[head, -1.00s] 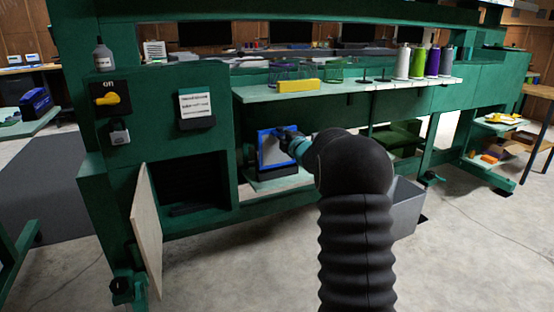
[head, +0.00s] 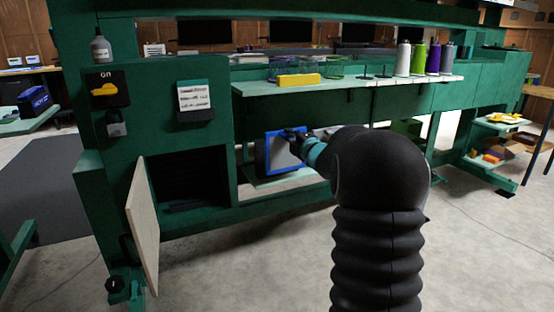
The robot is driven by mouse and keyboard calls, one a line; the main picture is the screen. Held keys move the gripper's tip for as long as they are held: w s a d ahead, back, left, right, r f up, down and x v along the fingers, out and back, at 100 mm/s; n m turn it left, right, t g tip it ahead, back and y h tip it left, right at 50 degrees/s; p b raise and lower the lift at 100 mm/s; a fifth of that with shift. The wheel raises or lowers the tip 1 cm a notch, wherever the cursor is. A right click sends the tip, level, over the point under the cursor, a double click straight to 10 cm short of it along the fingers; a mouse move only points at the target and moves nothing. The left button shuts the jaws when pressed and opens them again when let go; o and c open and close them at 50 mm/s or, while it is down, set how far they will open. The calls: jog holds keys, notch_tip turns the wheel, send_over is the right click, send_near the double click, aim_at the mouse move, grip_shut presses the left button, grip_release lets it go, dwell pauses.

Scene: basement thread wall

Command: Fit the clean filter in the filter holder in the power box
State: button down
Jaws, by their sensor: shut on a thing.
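The clean filter (head: 281,154), a pale panel in a blue frame, is upright and slightly tilted in the head view, to the right of the power box. My gripper (head: 298,139) is shut on its upper right edge; my arm hides part of the fingers. The green power box (head: 150,140) stands at left with its lower opening (head: 185,178) uncovered. Its pale door (head: 144,225) is swung open toward me on the left. The inside is dark with faint slats, and I cannot make out the filter holder clearly.
A yellow switch (head: 104,90) on the box is marked "on". A note holder (head: 195,100) is on its front. A pale shelf (head: 345,86) with a yellow block (head: 298,80) and thread cones (head: 418,58) is above the filter. The floor in front is clear.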

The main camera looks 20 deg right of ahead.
jog(key=s+b, duration=0.2)
jog(key=s, duration=0.7)
jog(key=shift+d+b, duration=0.15)
jog(key=shift+b, duration=0.25)
dwell(0.7)
